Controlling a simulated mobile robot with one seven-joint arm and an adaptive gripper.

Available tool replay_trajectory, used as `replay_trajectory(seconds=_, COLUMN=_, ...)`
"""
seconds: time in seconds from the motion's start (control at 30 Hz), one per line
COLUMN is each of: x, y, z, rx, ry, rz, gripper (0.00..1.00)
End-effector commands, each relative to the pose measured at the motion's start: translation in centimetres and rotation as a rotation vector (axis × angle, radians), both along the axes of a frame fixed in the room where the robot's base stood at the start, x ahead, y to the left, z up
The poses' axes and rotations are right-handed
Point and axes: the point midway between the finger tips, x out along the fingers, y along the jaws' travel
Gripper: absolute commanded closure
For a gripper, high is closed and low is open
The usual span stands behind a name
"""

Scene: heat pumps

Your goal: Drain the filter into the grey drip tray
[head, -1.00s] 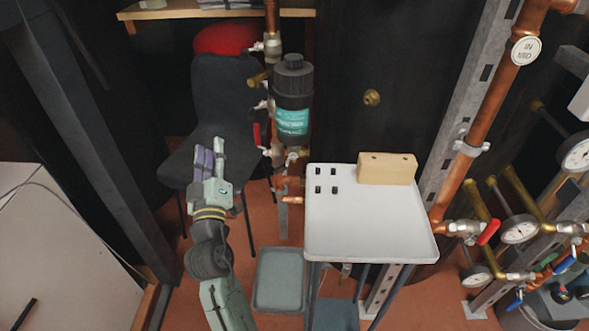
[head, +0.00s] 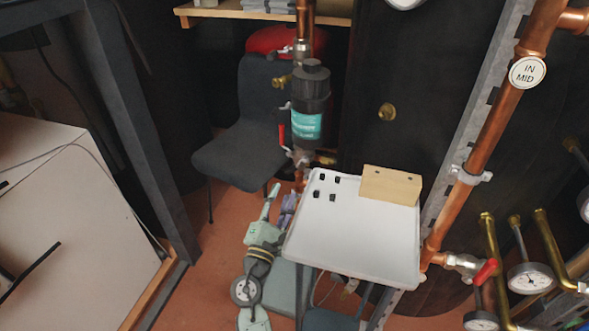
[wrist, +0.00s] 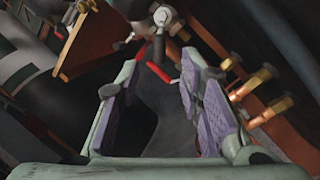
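The filter (head: 310,120) is a black canister with a teal label, upright on the copper pipe at the back. A red-handled valve (head: 282,133) sits at its left. The grey drip tray (head: 284,290) lies on the floor, partly hidden by my arm and the small white table. My gripper (head: 279,202) is below the filter, left of the white table, apart from the filter. In the wrist view my gripper (wrist: 158,80) is open, with purple pads and nothing held. Beyond its fingertips are a metal valve fitting (wrist: 165,18) and a red lever (wrist: 160,72).
The white table (head: 350,240) carries a wooden block (head: 391,185) and several small black pieces, close right of my gripper. A dark chair (head: 240,150) stands behind. Copper pipe (head: 480,150) and gauges are on the right. A dark post (head: 150,140) stands left.

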Motion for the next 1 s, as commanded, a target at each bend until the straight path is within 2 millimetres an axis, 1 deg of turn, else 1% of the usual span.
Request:
replay_trajectory(seconds=0.03, x=0.9, y=-0.4, z=0.7, rx=0.002, ry=-0.003, rz=-0.002, gripper=0.66)
replay_trajectory(seconds=0.3, x=5.6, y=-1.9, z=2.0, rx=0.005, ry=-0.003, rz=0.000, gripper=0.66)
replay_trajectory(seconds=0.4, x=6.9, y=-2.3, z=2.3, rx=0.004, ry=-0.002, rz=-0.001, gripper=0.66)
replay_trajectory(seconds=0.5, x=7.8, y=-2.6, z=2.4, rx=0.004, ry=-0.003, rz=0.000, gripper=0.66)
replay_trajectory(seconds=0.63, x=8.3, y=-2.8, z=2.4, rx=0.004, ry=-0.001, rz=0.000, gripper=0.66)
replay_trajectory(seconds=0.87, x=8.3, y=-2.8, z=2.4, rx=0.005, ry=-0.001, rz=0.001, gripper=0.66)
replay_trajectory(seconds=1.0, x=8.3, y=-2.8, z=2.4, rx=0.005, ry=-0.001, rz=0.001, gripper=0.74)
